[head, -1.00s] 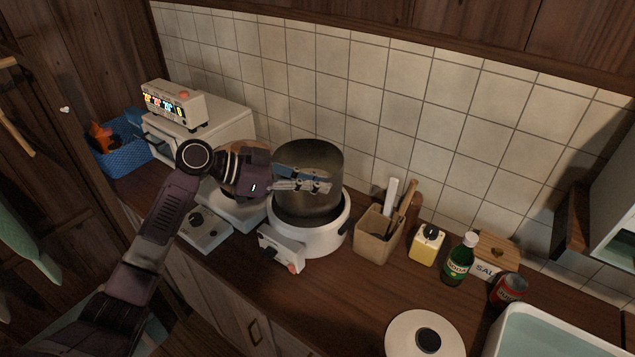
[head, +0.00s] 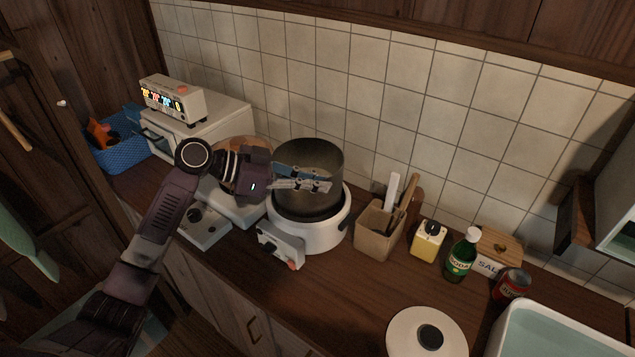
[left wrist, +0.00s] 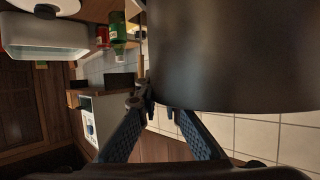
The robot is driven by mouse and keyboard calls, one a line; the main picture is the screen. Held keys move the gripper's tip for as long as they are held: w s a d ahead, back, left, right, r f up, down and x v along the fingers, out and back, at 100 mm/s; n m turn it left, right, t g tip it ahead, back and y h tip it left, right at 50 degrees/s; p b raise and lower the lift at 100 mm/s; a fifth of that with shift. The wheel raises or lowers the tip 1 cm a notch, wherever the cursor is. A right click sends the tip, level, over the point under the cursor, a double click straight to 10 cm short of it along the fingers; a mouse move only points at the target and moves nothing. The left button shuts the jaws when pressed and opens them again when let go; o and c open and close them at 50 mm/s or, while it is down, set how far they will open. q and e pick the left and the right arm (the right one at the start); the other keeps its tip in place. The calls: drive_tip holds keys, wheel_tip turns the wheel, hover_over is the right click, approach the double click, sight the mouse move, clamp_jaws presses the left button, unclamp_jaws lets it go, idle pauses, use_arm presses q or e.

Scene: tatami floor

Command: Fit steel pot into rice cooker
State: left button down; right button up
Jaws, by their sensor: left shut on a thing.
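The steel pot (head: 327,204) is a dark grey cylinder. In the head view it stands upright over the white rice cooker (head: 312,238), its lower end at or inside the cooker's round opening. Most of its wall shows above the cooker rim; how deep its base sits is hidden. My left gripper (head: 328,185) reaches in from the left and is shut on the pot at its near upper side. In the left wrist view the pot (left wrist: 235,60) fills the upper right, close against the fingertips (left wrist: 160,105). My right gripper is out of view.
The cooker's lid-like white disc (head: 405,335) lies at the front. A white scale (head: 205,228) is at left. The tiled wall is behind.

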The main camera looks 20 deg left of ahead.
sight(309, 209)
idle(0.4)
use_arm(q)
drive_tip(key=shift+f+b, duration=0.3)
drive_tip(key=shift+b, duration=0.2)
drive_tip(key=shift+f, duration=0.35)
drive_tip(key=shift+f+b, duration=1.25)
drive_tip(key=shift+b, duration=0.15)
drive_tip(key=shift+f+b, duration=0.45)
drive_tip(key=shift+f+b, duration=0.3)
drive_tip(key=shift+f, duration=0.05)
drive_tip(key=shift+f+b, duration=1.45)
drive_tip(key=shift+f, duration=0.25)
idle(0.4)
